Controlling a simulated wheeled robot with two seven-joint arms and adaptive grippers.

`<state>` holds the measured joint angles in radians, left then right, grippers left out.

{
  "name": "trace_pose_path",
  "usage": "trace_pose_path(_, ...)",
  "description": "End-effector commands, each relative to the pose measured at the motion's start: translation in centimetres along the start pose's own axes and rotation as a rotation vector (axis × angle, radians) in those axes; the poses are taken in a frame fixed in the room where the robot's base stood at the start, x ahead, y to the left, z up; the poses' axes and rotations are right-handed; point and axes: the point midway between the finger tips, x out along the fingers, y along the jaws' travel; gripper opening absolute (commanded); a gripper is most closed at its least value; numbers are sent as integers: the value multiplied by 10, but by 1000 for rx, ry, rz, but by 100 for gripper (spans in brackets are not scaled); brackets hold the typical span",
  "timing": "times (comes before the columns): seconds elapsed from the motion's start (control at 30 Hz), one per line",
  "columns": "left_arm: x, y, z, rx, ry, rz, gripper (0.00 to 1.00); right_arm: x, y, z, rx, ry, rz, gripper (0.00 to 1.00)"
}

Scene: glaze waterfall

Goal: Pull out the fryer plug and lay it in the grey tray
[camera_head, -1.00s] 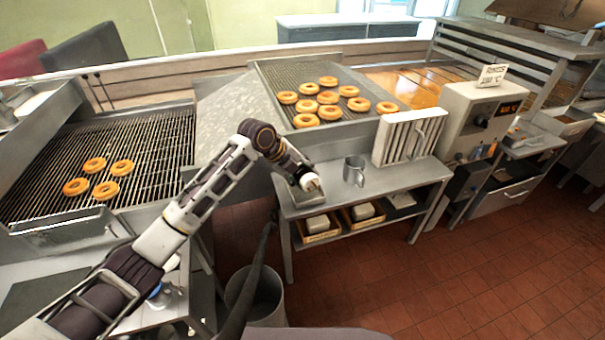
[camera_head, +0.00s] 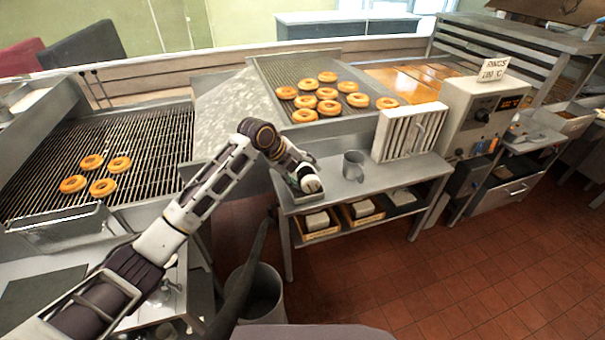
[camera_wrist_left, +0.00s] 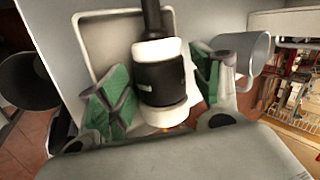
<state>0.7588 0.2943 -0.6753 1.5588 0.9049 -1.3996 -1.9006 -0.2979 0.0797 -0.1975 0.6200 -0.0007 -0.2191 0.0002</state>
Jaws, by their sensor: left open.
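The plug (camera_wrist_left: 160,78), a white body with a black band, lies between the green-padded fingers of my left gripper (camera_wrist_left: 160,95) in the left wrist view. Its dark cable runs up out of that view. The fingers stand open, with narrow gaps beside the plug. The grey tray (camera_wrist_left: 84,40) shows its rim behind the plug. In the head view my left gripper (camera_head: 311,185) is over the tray (camera_head: 304,199), at the left end of the metal side table. The wrist hides most of the plug and tray there. Whether the plug rests on the tray floor cannot be told.
A metal mug (camera_head: 353,166) stands just right of the tray. A white slatted rack (camera_head: 408,132) and the control box (camera_head: 482,115) are further right. Boxes (camera_head: 318,221) sit on the lower shelf. A bin (camera_head: 262,296) stands on the floor. Racks of rings lie behind and left.

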Motion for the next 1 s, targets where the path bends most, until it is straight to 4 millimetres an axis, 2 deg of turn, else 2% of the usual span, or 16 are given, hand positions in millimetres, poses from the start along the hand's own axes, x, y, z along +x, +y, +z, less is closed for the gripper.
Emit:
trace_pose_path(0.03,2,5,1,-5,1,12,73,0,-2,-1,1,1,-2,40)
trace_pose_path(0.27,3,7,1,-7,2,16,73,0,-3,-1,0,1,-3,40)
trace_pose_path(0.33,3,8,1,-7,2,17,73,0,-1,0,-1,0,-1,40)
trace_pose_path(0.4,3,8,1,-8,2,18,73,0,9,0,-7,-1,9,40)
trace_pose_path(0.57,-1,8,2,-7,1,18,73,0,8,1,-5,-1,8,40)
trace_pose_path(0.77,-18,7,3,-6,-2,15,73,0,6,1,-4,-1,6,40)
trace_pose_path(1.0,-51,4,1,-2,-1,11,73,0,6,1,-4,-2,6,40)
